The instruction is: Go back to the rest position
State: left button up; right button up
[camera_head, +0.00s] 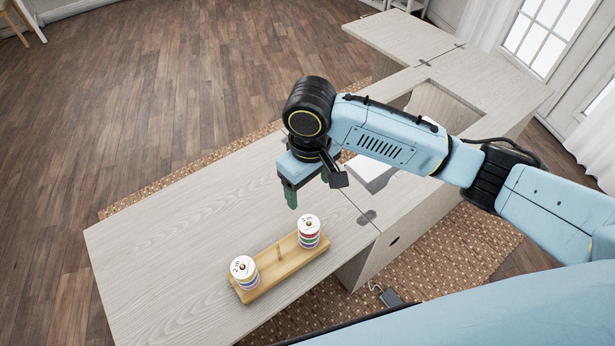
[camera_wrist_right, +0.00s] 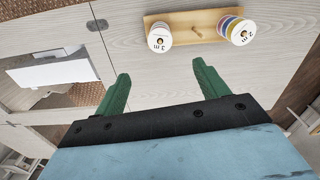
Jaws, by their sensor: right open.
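My right gripper (camera_head: 308,190) is above the table leaf, behind the spool holder in the head view. In the right wrist view the right gripper (camera_wrist_right: 160,88) has its green fingers wide apart with nothing between them. The left gripper is not in view. A wooden holder (camera_head: 270,272) stands on the leaf, with a stack of coloured spools at each end and a bare peg (camera_head: 279,250) between them. The left stack (camera_head: 244,271) and the right stack (camera_head: 309,231) have white tops. The holder (camera_wrist_right: 180,20) also shows at the top of the wrist view.
The wooden sewing cabinet (camera_head: 150,230) has a wide left leaf with clear surface around the holder. A recessed opening (camera_head: 440,103) lies behind my right arm, with a white object (camera_head: 372,176) partly hidden there. A patterned rug (camera_head: 460,255) lies under the cabinet.

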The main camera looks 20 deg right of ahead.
jog(key=shift+s, duration=0.1)
jog(key=s+a+f+t+y, duration=0.2)
jog(key=s+a+f+y, duration=0.2)
jog(key=s, duration=0.4)
jog(key=s+d+f+m+t+h, duration=0.2)
jog(key=s+d+m+h, duration=0.2)
jog(key=s+d, duration=0.9)
notch_tip(320, 180, down, 30)
jog(key=d+g+b, duration=0.1)
jog(key=g+b, duration=0.1)
jog(key=b, duration=0.2)
jog(key=s+d+f+n+g+b, duration=0.1)
jog(key=s+d+f+b, duration=0.2)
jog(key=s+f, duration=1.3)
jog(key=shift+f, duration=0.9)
